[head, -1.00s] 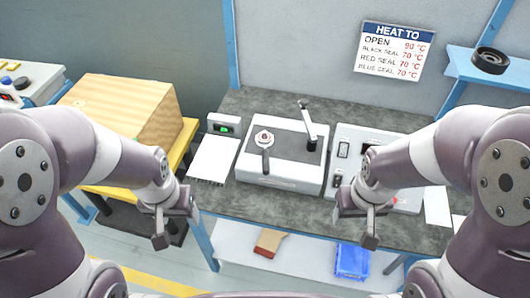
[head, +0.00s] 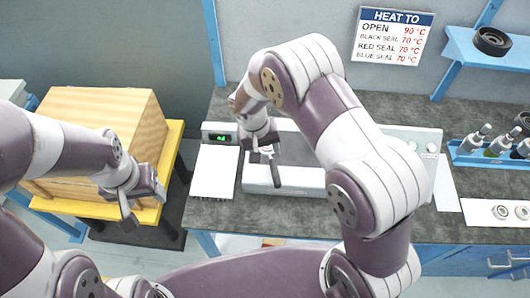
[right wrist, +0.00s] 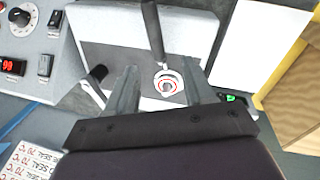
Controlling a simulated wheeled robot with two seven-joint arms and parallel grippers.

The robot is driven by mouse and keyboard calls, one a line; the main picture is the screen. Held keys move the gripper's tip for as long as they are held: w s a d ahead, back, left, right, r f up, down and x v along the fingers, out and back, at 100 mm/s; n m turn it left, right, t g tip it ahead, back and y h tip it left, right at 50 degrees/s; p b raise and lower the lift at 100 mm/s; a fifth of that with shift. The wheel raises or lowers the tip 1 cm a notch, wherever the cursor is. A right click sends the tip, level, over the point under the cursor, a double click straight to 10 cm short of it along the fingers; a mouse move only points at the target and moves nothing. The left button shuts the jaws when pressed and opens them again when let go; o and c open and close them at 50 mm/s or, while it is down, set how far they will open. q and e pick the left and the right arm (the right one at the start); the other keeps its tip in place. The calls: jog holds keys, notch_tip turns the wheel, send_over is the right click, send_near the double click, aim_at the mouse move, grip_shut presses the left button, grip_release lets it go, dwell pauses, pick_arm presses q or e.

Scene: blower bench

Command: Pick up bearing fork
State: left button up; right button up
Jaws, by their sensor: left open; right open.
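The bearing fork appears to be the dark handle (head: 276,174) with a red-and-white ring at one end, on top of the white heater box (head: 300,180). In the right wrist view its handle (right wrist: 152,32) points away from me, and the ring (right wrist: 168,83) shows between the fingers. My right gripper (head: 262,151) is open above the fork and covers its ring end in the head view. Its spread fingers also show in the right wrist view (right wrist: 160,70); I cannot tell whether they touch the fork. My left gripper (head: 140,203) is open and empty, in front of the wooden crate.
A dark lever (right wrist: 96,74) stands beside the fork on the box. A wooden crate (head: 100,125) sits on a yellow stand at left. White paper (head: 213,170) lies left of the box. A blue rack with bottles (head: 490,150) is at right. My right arm hides much of the bench's middle.

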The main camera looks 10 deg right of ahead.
aim_at(273, 164)
jog(key=f, duration=0.1)
jog(key=d+f+p, duration=0.1)
jog(key=f, duration=0.1)
jog(key=w+f+p, duration=0.1)
jog(key=f, duration=0.1)
jog(key=shift+d+f, duration=0.25)
jog(key=f, duration=0.1)
jog(key=f+p, duration=0.1)
jog(key=f, duration=0.1)
jog(key=shift+s+d, duration=0.1)
jog(key=shift+d, duration=0.25)
jog(key=shift+s+d+f, duration=0.1)
jog(key=shift+s+f, duration=0.1)
jog(key=shift+s, duration=0.1)
jog(key=shift+w, duration=0.15)
jog(key=c, duration=0.4)
jog(key=shift+w+f, duration=0.1)
jog(key=c, duration=0.5)
grip_shut()
pick_arm(q)
jog(key=r, duration=0.3)
jog(key=shift+w+r, duration=0.25)
jog(key=shift+w, duration=0.05)
